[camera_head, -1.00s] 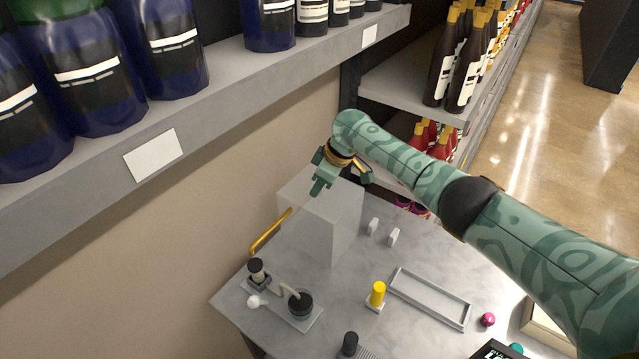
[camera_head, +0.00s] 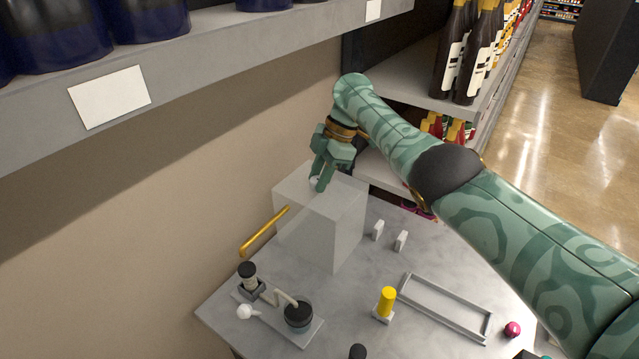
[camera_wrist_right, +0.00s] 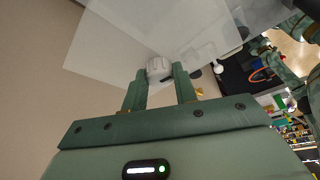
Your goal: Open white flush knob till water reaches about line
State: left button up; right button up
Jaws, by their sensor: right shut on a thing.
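The translucent, boxy tank (camera_head: 318,225) stands at the back of the grey table, and its pale walls fill the top of the wrist view (camera_wrist_right: 105,45). The white knob (camera_wrist_right: 158,68) sits at the tank's top and shows between my right fingertips in the wrist view. In the head view it is a small white spot mostly covered by the fingers. My right gripper (camera_head: 318,182) points down over the tank top, shut on the white knob. I cannot make out a water level or a line on the tank. My left gripper is not in view.
A yellow bent pipe (camera_head: 264,232) is beside the tank's left side. A small pump set with a black-capped jar (camera_head: 298,316), a yellow knob (camera_head: 387,299), an empty grey tray (camera_head: 445,310) and two white blocks (camera_head: 400,241) are on the table. A bottle shelf (camera_head: 215,72) overhangs the upper left.

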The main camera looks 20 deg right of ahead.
dwell(0.3)
jog(key=o, duration=1)
jog(key=shift+c, duration=0.2)
jog(key=v, duration=0.7)
jog(key=shift+r, duration=0.3)
jog(key=shift+w, duration=0.1)
jog(key=shift+f, duration=0.1)
